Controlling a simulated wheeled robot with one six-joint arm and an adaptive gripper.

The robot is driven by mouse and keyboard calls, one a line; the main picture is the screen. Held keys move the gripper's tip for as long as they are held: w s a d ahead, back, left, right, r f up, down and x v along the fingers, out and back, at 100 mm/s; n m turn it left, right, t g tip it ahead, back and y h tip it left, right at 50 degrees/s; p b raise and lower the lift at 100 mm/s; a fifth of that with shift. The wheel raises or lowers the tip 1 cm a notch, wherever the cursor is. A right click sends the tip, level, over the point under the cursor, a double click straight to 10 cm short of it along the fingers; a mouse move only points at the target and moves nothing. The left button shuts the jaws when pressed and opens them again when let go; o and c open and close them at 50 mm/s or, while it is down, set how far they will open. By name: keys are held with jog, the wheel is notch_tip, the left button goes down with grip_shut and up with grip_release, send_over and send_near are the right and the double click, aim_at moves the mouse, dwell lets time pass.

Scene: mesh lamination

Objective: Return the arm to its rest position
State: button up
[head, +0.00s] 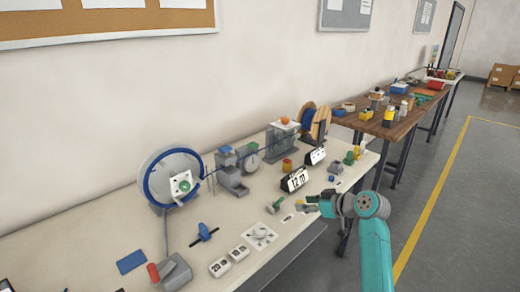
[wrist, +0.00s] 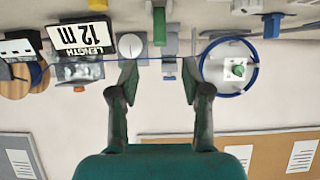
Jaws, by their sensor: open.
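That view is upside down. A sign reading "12 m" (head: 295,180) stands on the bench just behind my gripper and also shows in the wrist view (wrist: 86,38). A large reel with a blue rim (head: 146,186) stands at the left, and a blue line runs from it toward the right.
A wooden spool with blue winding (head: 309,117) stands at the back right. Small fixtures and a white plate (head: 259,236) lie along the bench front. A brown table (head: 366,124) with several items stands beyond. The grey floor (head: 463,230) at right is clear.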

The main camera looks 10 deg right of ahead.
jog(key=s+f, duration=0.1)
jog(key=f, duration=0.2)
jog(key=s+a+f+m+h, duration=0.1)
jog(key=s+f, duration=0.1)
jog(key=f, duration=0.2)
jog(key=s+a+f+m, duration=0.1)
jog(key=s+f, duration=0.1)
jog(key=f, duration=0.1)
jog(key=shift+s+f+t+h, duration=0.15)
jog(key=shift+s+t+h, duration=0.15)
jog(key=shift+t, duration=0.1)
jog(key=s+a+f+m+t+h, duration=0.1)
jog(key=s+f+m, duration=0.1)
jog(key=s+f, duration=0.45)
jog(key=s+a+f+m+h, duration=0.2)
jog(key=s+f, duration=0.4)
jog(key=s, duration=0.2)
jog(key=s+f+m+t+h, duration=0.1)
jog(key=s+f+h, duration=0.1)
jog(key=s, duration=1.6)
jog(key=s+a+r+t, duration=0.1)
jog(key=s+r, duration=0.7)
jog(key=s, duration=0.4)
jog(key=s+r+t, duration=0.1)
jog(key=s+r, duration=0.7)
jog(key=s, duration=0.4)
jog(key=shift+a+r+h, duration=0.2)
jog(key=shift+a+h, duration=0.1)
jog(key=shift+a, duration=0.1)
jog(key=shift+s, duration=0.1)
